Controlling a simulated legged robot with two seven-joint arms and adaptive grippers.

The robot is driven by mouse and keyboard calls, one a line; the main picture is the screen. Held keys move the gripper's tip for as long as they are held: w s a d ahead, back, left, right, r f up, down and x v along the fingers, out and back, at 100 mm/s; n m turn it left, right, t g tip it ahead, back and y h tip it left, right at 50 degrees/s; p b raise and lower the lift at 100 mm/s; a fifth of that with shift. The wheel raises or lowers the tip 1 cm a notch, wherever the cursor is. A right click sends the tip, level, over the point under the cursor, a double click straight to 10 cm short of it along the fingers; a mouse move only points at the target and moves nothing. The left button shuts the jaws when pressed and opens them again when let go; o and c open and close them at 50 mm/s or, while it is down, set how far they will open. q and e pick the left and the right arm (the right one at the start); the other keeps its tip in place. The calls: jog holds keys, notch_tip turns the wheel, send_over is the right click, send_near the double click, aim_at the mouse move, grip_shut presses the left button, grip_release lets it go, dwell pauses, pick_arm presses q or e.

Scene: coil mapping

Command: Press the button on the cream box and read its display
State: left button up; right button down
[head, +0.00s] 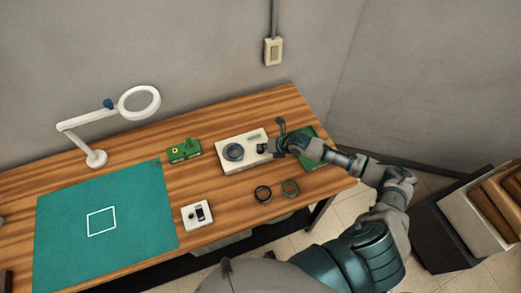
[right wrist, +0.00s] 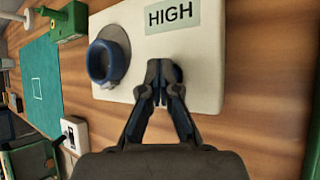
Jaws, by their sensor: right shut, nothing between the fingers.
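The button is not visible; contact cannot be told. My left gripper is not in view.
A magnifier lamp (head: 97,158) and green mat (head: 135,225) are at left.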

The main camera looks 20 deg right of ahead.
aim_at(262, 151)
dwell(0.4)
jog(key=shift+a+r+p, duration=0.1)
jog(key=shift+r+p, duration=0.65)
notch_tip(262, 151, up, 5)
jog(key=p, duration=0.4)
dwell(0.5)
